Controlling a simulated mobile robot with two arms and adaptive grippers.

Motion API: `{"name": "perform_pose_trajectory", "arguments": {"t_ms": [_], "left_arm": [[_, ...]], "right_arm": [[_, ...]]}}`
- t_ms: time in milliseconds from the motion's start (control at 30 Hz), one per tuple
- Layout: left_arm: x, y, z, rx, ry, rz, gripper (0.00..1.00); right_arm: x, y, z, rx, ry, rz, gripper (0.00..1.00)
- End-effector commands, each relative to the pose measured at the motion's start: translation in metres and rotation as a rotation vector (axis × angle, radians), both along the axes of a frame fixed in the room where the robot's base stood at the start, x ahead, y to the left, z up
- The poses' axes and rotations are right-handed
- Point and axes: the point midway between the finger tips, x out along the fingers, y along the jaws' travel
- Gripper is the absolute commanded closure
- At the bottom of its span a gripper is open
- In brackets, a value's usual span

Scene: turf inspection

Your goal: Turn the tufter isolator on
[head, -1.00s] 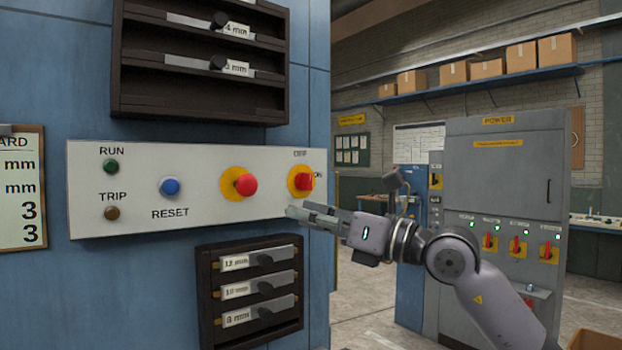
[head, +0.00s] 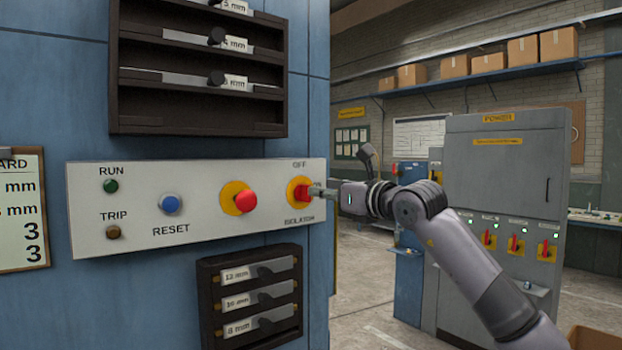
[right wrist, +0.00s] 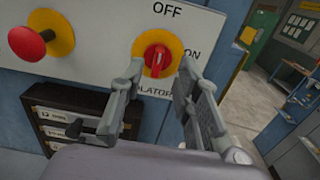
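The tufter isolator (head: 298,190) is a red rotary handle on a round yellow plate, at the right end of the white control panel (head: 130,235). It also shows in the right wrist view (right wrist: 157,60), with OFF above it and ON to its right. The handle looks roughly upright there, towards OFF. My right gripper (head: 319,193) is at the isolator. In the right wrist view its fingers (right wrist: 161,68) are apart, one on each side of the handle, with gaps visible. Whether the fingertips reach past the handle's face is unclear. My left gripper is out of view.
A red mushroom button (head: 245,201) on yellow sits left of the isolator, then a blue RESET button (head: 170,204). Racks of gauges (head: 205,300) are mounted below and above the panel. A grey power cabinet (head: 490,185) stands behind my right arm.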

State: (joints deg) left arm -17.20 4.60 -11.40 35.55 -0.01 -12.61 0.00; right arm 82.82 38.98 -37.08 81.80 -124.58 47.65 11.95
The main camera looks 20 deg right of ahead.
Motion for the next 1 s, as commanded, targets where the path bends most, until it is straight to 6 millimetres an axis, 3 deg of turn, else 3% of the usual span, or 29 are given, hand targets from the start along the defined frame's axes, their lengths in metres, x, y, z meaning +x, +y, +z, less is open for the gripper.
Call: {"name": "perform_pose_trajectory", "arguments": {"t_ms": [100,333,700,1000], "left_arm": [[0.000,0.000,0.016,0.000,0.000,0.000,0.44],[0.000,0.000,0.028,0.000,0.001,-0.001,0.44],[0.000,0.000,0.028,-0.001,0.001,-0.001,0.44],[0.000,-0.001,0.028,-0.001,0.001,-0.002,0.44]], "right_arm": [[0.022,0.009,0.004,0.003,0.004,0.002,0.70],[0.047,0.018,0.002,0.002,0.002,0.002,0.70],[0.052,0.019,0.000,0.001,0.000,0.001,0.70],[0.052,0.019,0.000,0.001,0.000,0.001,0.90]]}}
